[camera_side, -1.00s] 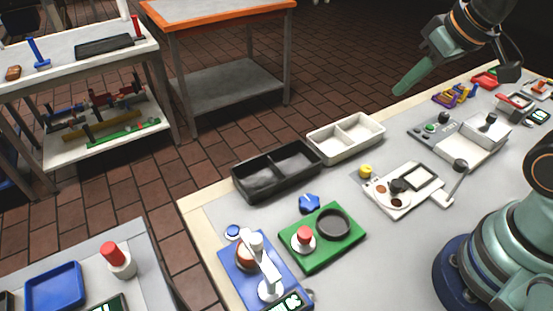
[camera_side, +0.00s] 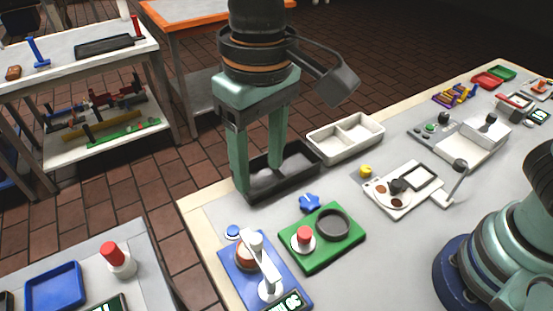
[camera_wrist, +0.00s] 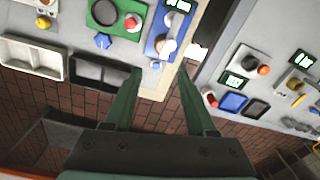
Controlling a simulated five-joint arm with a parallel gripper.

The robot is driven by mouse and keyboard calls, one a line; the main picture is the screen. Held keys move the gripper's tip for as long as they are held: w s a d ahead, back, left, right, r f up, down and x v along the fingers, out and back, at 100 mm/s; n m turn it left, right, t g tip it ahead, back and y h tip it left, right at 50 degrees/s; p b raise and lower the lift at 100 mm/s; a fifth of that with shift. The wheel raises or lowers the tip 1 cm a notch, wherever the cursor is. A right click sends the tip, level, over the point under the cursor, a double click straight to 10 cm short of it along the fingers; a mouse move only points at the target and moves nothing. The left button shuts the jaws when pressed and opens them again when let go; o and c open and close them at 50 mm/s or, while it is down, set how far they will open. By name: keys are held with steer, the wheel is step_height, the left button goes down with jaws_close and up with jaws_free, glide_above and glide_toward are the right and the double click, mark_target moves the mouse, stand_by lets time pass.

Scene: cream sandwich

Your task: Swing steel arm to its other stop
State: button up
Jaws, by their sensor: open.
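A pale metal-looking arm (camera_side: 264,264) is mounted on a blue board (camera_side: 232,267) at the front of the bench in the side view. It runs from a round pivot near the display back to a white knob, beside a brown disc. In the wrist view the blue board (camera_wrist: 154,43) is at top centre, with the knob (camera_wrist: 168,47) towards my fingers. A thin lever (camera_side: 455,184) with a dark knob stands on the white board at right; I cannot tell which one is the steel arm. My gripper (camera_side: 258,180) is open and empty, fingers down, over the black tray and behind the blue board.
The black two-part tray (camera_side: 309,165) is partly hidden by my fingers. A white tray (camera_side: 347,150) is beside it. A green board (camera_side: 347,246) with a red button and dark ring adjoins the blue board. A blue knob (camera_side: 309,203) lies between.

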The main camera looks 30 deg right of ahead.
mark_target(255, 238)
steer(key=f, duration=0.4)
steer(key=s+a+f, duration=0.1)
steer(key=f, duration=0.3)
steer(key=a+f, duration=0.1)
steer(key=f, duration=0.3)
steer(key=shift+s+a+f, duration=0.1)
steer(key=shift+s+f, duration=0.1)
steer(key=shift+f, duration=0.2)
jaws_close()
steer(key=shift+r, duration=0.1)
stand_by(0.9)
